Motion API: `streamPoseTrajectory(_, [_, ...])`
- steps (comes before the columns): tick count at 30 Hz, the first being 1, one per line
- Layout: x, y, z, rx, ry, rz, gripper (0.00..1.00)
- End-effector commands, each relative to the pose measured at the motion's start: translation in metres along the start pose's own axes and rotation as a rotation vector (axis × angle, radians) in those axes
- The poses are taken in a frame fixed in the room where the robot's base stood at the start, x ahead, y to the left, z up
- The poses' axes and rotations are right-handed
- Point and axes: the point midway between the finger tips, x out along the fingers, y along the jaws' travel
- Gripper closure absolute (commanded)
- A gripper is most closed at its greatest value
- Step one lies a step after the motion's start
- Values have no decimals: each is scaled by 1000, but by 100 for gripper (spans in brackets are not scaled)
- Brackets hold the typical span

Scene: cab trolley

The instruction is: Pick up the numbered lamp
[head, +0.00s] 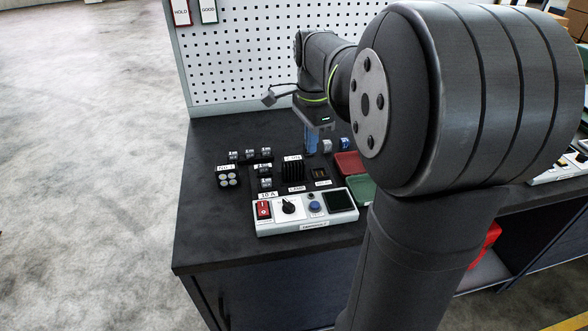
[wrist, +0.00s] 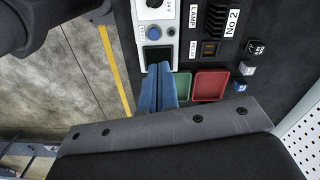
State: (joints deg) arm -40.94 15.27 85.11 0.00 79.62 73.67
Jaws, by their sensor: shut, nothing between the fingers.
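My gripper (head: 311,150) has blue fingers pointing down over the back of the dark bench; they are closed with nothing between them. In the wrist view the fingers (wrist: 160,70) appear over the panel's end and the green tray. A grey cube (head: 327,146) and a blue cube (head: 345,143) stand just right of the fingers in the head view. They also show in the wrist view as a grey cube (wrist: 247,69) and a blue cube (wrist: 241,86), with a dark marked cube (wrist: 256,47) nearby. I cannot tell which piece is the numbered lamp.
A light control panel (head: 265,228) lies at the bench front. A red tray (head: 349,163) and green tray (head: 361,188) lie to the right. Several small marked pieces (head: 265,170) stand left of a black slotted rack (head: 292,170). A pegboard (head: 240,60) rises behind. The bench's left front is clear.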

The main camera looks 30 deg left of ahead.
Motion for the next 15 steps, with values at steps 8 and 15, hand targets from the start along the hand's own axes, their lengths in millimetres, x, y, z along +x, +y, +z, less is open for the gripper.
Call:
streamPoseTrajectory(8, [0,0,0,0,0,0,74])
streamPoseTrajectory(15, [0,0,0,0,0,0,34])
